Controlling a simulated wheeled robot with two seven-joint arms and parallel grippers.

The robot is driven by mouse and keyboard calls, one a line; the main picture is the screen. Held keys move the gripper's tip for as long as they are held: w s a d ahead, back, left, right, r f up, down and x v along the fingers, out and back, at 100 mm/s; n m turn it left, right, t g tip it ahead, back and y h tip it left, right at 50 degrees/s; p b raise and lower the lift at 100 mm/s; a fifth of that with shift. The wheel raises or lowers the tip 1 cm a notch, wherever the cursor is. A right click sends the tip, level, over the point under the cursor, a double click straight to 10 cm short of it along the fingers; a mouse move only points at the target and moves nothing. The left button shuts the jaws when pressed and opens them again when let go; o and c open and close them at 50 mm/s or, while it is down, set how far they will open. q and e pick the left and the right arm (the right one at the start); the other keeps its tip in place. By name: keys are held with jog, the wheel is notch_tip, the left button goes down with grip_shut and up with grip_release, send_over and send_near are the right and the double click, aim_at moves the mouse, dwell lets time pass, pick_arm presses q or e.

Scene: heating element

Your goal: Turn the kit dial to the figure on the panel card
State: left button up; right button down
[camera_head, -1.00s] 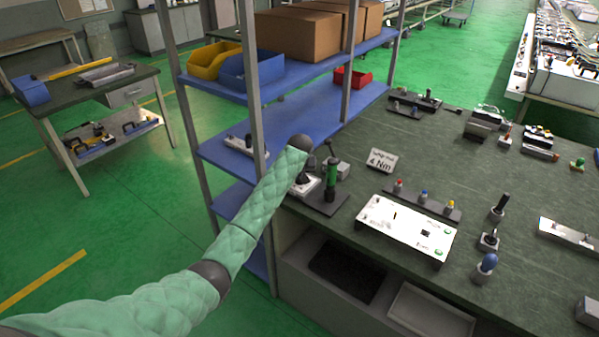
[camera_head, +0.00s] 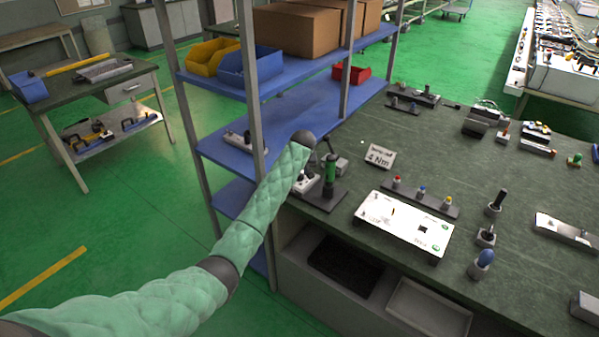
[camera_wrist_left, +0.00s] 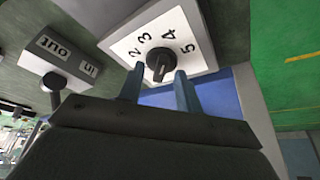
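The kit dial (camera_wrist_left: 199,35) is a white plate with a black knob (camera_wrist_left: 159,62) and the figures 2, 3, 4 and 5 showing in the left wrist view. I cannot tell clearly which figure the knob points at. My left gripper (camera_wrist_left: 160,70) is open, with one finger on each side of the knob and gaps showing between. In the head view the dial (camera_head: 303,182) is partly hidden by my left arm. My right gripper is out of view.
A grey block with a lever and in/out labels (camera_wrist_left: 62,68) sits beside the dial. A white panel (camera_head: 405,226) and several switches are further right. A blue shelf rack (camera_head: 215,148) is left of the bench.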

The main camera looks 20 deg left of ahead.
pick_arm(q)
jog(key=shift+f, duration=0.1)
